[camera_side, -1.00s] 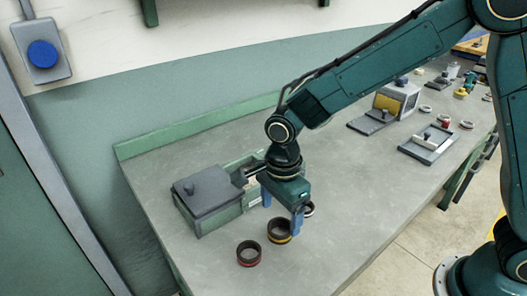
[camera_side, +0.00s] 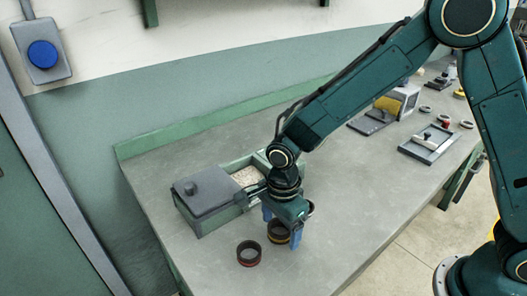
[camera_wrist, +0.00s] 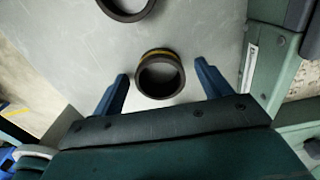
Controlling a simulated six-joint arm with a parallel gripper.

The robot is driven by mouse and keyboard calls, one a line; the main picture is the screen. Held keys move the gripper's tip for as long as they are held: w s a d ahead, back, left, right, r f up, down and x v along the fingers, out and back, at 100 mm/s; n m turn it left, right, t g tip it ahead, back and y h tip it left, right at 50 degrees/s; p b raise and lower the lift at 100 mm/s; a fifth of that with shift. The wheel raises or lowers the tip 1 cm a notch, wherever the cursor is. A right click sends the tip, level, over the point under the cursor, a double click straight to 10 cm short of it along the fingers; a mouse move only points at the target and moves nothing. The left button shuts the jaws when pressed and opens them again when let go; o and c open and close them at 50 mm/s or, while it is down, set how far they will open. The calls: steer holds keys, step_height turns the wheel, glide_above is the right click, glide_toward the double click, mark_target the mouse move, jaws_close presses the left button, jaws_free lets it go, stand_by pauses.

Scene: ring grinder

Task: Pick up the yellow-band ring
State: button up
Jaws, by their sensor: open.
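The yellow-band ring (camera_side: 278,232) is a dark ring with a yellow stripe, lying flat on the bench. In the wrist view the yellow-band ring (camera_wrist: 159,75) sits just ahead of and between the two blue fingers, with a gap on each side. My gripper (camera_side: 281,229) is open and empty, its fingers pointing down close to the ring. In the wrist view my gripper (camera_wrist: 163,78) shows its fingers well apart. In the side view the gripper hides part of the ring. Whether the fingertips are at the ring's height is hard to tell.
A red-band ring (camera_side: 248,253) lies to the left; a dark ring shows at the wrist view's top (camera_wrist: 127,5). A box with a grey lid (camera_side: 204,190) and an open compartment (camera_side: 246,176) stands close behind. Bench front right is clear.

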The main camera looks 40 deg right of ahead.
steer(key=shift+c, duration=0.3)
steer(key=c, duration=1.1)
steer(key=shift+r, duration=0.1)
step_height(320, 180, up, 20)
steer(key=shift+f, duration=0.1)
steer(key=shift+w, duration=0.1)
stand_by(0.4)
